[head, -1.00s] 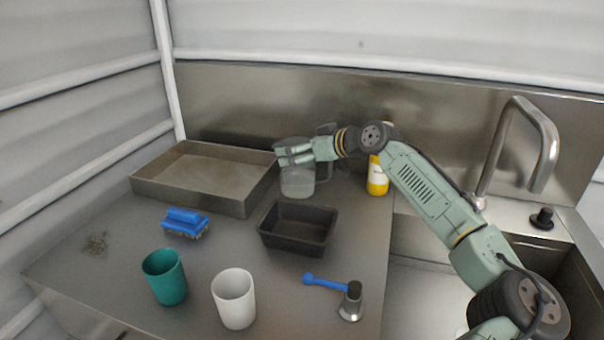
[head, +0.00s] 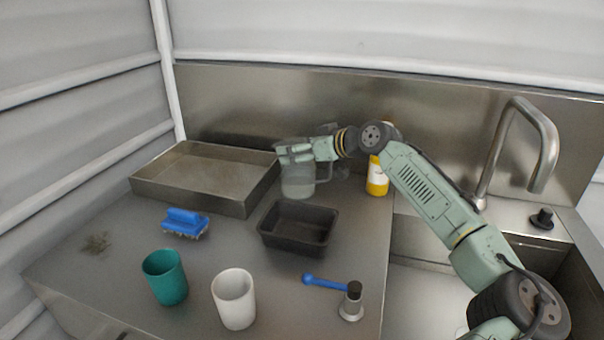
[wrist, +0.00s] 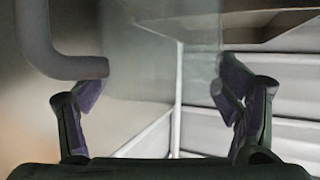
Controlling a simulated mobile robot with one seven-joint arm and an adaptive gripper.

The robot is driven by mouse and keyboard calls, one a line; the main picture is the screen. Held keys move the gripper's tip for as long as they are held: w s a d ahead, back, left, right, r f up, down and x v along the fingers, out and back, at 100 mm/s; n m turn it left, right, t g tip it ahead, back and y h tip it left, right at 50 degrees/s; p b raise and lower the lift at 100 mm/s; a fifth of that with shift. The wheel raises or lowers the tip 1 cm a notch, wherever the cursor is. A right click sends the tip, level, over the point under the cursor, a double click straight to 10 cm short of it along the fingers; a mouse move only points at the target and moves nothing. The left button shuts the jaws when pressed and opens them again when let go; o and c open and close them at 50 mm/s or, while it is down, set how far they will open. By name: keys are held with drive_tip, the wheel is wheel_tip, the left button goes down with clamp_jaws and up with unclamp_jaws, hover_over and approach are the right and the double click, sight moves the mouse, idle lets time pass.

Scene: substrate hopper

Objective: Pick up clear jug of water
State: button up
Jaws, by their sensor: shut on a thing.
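The clear jug (head: 298,182) of water stands upright near the back of the steel counter, between the metal tray and the yellow bottle. My gripper (head: 292,153) is at the jug's upper part, its fingers around the body from the right, and is shut on it. In the wrist view the fingers (wrist: 160,90) sit on either side of the clear wall, and the jug's handle (wrist: 62,62) curves at the left. I cannot tell whether the jug's base touches the counter.
A metal tray (head: 190,205) lies to the left. A black bin (head: 295,243) is in front of the jug. A yellow bottle (head: 377,180) stands close behind my arm. A blue brush (head: 184,222), teal cup (head: 165,277), white cup (head: 234,300) and tamper (head: 350,303) are nearer the front.

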drive_tip(key=c, duration=0.4)
drive_tip(key=shift+r, duration=0.15)
drive_tip(key=shift+c, duration=0.2)
